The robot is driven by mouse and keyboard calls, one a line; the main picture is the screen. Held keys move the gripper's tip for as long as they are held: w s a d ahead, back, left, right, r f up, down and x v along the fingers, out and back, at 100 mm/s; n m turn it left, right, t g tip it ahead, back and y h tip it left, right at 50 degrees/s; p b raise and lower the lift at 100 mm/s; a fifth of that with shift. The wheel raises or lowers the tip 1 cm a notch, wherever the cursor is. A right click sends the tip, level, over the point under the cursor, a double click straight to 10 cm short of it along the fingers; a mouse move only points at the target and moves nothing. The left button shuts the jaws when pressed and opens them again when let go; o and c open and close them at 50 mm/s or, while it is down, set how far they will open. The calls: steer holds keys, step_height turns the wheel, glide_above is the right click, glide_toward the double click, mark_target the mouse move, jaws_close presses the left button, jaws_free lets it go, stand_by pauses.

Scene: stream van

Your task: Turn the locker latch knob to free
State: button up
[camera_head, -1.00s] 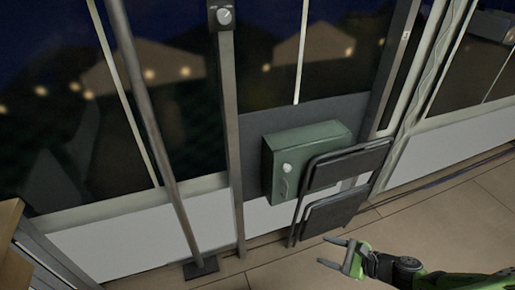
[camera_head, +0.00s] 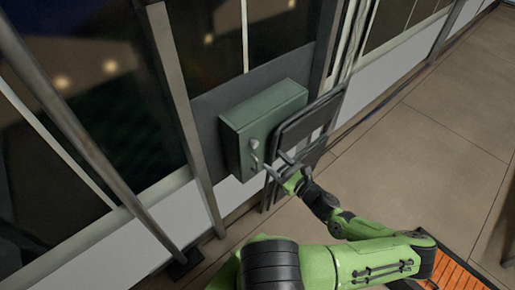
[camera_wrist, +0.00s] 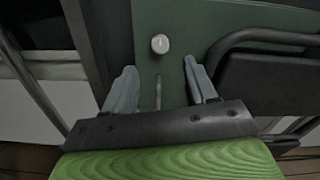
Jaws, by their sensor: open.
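The green locker (camera_head: 262,116) is mounted on a dark panel on the wall in the head view. Its front face (camera_wrist: 215,22) fills the upper middle of the wrist view. A pale round knob (camera_head: 254,144) sits on that face, with a thin handle below it. In the wrist view the knob (camera_wrist: 160,44) is just beyond and between my fingertips, and the handle (camera_wrist: 158,92) hangs between the fingers. My gripper (camera_head: 275,163) is open and empty, close in front of the locker's lower part. In the wrist view its two fingers (camera_wrist: 161,66) stand apart, not visibly touching the knob.
A folded black chair (camera_head: 310,122) leans directly right of the locker, close to my gripper; its frame also shows in the wrist view (camera_wrist: 268,38). A grey post (camera_head: 180,105) stands left of the locker. Open floor (camera_head: 430,130) lies to the right.

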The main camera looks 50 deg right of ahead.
mark_target(256, 146)
steer(key=b+x, duration=0.1)
steer(key=x, duration=0.7)
steer(key=shift+w, duration=0.2)
steer(key=c, duration=1.1)
steer(key=shift+o, duration=0.2)
steer(key=shift+n, duration=0.4)
steer(key=n, duration=0.3)
steer(key=shift+n+p, duration=0.3)
steer(key=shift+n, duration=0.1)
steer(key=n, duration=0.4)
steer(key=shift+f, duration=0.1)
steer(key=n, duration=0.4)
steer(key=shift+n, duration=0.4)
steer(key=n+b, duration=0.1)
steer(key=n, duration=0.3)
steer(key=shift+n, duration=0.3)
